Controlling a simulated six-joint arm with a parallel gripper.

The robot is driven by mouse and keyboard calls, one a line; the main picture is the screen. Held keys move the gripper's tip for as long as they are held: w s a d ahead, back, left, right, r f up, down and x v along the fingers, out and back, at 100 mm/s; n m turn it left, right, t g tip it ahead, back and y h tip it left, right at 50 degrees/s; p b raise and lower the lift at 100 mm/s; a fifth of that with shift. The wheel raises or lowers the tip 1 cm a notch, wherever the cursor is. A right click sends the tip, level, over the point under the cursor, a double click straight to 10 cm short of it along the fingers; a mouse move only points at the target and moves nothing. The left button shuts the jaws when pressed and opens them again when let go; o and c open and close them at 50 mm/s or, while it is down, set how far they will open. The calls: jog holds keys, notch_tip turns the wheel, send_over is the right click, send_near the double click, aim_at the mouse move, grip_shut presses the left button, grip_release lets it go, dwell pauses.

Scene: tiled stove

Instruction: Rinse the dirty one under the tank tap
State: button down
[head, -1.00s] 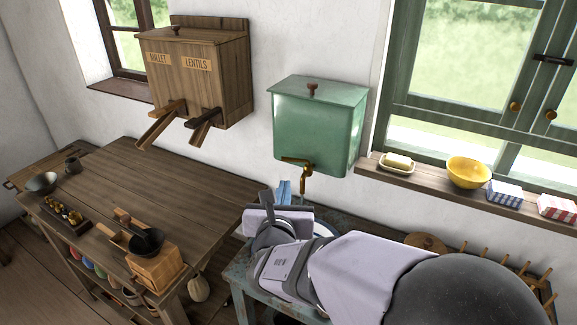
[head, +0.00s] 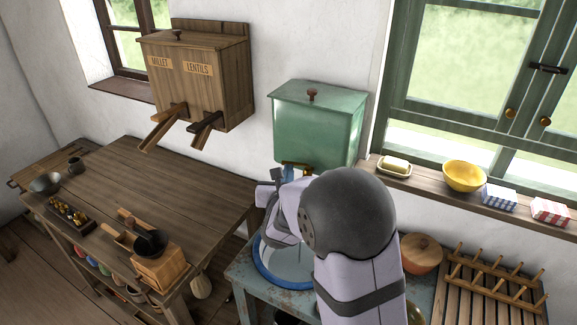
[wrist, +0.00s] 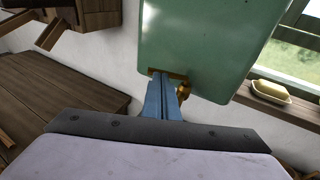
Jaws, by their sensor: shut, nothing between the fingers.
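The green water tank (head: 318,125) hangs on the white wall, with a brass tap (head: 296,164) low on its front. In the wrist view, the tap (wrist: 184,88) shows just right of my fingers. My gripper (head: 287,173) is shut and empty, its blue fingers together. In the wrist view, the fingertips (wrist: 161,76) are at the tap's handle; I cannot tell whether they touch. A pale basin with a blue rim (head: 264,277) stands on the worn blue table below, partly hidden by my arm. I cannot make out a dirty item in the basin.
A wooden dispenser (head: 196,80) hangs left of the tank, above a wooden table (head: 165,185) with a small grinder (head: 158,262). A butter dish (head: 394,166) and yellow bowl (head: 464,176) stand on the sill. A round wooden-lidded pot (head: 421,251) and a drying rack (head: 495,280) are at right.

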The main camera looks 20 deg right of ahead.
jog(key=shift+w+d+f, duration=0.15)
jog(key=shift+w+d, duration=0.15)
jog(key=shift+w, duration=0.35)
jog(key=shift+w+f+m+g+h, duration=0.1)
jog(key=shift+w+m+g+h, duration=0.3)
jog(key=shift+w+m+h, duration=0.4)
jog(key=shift+s, duration=0.15)
